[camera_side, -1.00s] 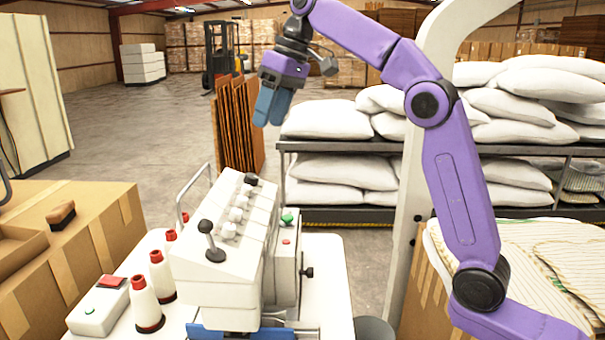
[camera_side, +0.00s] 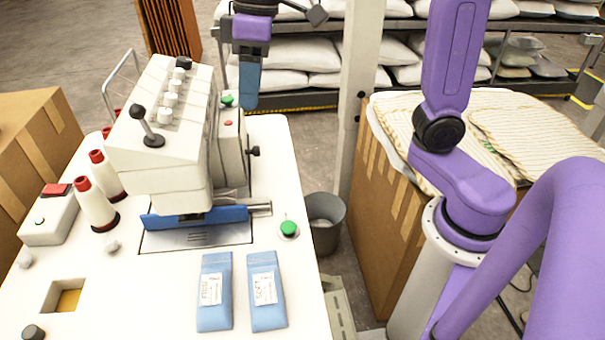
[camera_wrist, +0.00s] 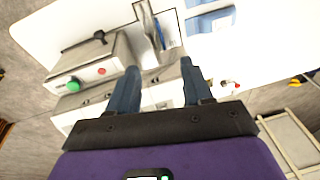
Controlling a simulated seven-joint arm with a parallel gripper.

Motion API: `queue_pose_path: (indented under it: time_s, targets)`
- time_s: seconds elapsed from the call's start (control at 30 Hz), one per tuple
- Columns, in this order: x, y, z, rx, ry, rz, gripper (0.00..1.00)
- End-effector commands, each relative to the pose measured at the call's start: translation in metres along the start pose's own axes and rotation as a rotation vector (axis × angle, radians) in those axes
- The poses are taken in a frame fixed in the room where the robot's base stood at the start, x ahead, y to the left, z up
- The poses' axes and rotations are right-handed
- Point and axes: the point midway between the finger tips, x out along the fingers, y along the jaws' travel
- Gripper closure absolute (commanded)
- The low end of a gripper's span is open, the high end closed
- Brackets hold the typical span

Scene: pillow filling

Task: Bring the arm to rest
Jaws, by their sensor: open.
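My gripper (camera_side: 249,100) hangs with its blue fingers pointing down, just beyond the right side of the white sewing machine (camera_side: 160,130) in the side view. In the wrist view my gripper (camera_wrist: 160,72) shows two separated fingers with nothing held between them. The machine's green button (camera_wrist: 73,85) lies left of the fingers there. In the side view the fingers look clear of the machine, but the exact gap cannot be told.
Two labelled blue packets (camera_side: 214,290) (camera_side: 266,290) lie on the white table (camera_side: 150,300). A blue piece (camera_side: 230,214) sits under the machine head. A grey bin (camera_side: 327,225) and cardboard box (camera_side: 385,210) stand right. Shelves of white pillows (camera_side: 300,62) stand behind.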

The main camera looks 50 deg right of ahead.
Motion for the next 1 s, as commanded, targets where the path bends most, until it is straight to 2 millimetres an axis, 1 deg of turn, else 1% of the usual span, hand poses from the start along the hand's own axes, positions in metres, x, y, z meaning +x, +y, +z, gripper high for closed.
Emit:
queue_pose_path:
  time_s: [0.03,0.17,0.27,0.3,0.5,0.6,0.7,0.8,1.0]
  targets:
    - [0.009,-0.006,0.017,-0.028,-0.015,0.003,0.50]
    - [0.031,-0.020,0.058,-0.101,-0.043,0.016,0.50]
    - [0.048,-0.028,0.092,-0.160,-0.064,0.026,0.50]
    - [0.055,-0.030,0.106,-0.184,-0.073,0.030,0.50]
    - [0.086,-0.036,0.177,-0.307,-0.109,0.050,0.50]
    - [0.098,-0.036,0.205,-0.357,-0.122,0.057,0.50]
    - [0.106,-0.035,0.225,-0.393,-0.130,0.063,0.50]
    - [0.110,-0.034,0.236,-0.411,-0.134,0.066,0.50]
    - [0.111,-0.034,0.239,-0.419,-0.136,0.067,0.50]
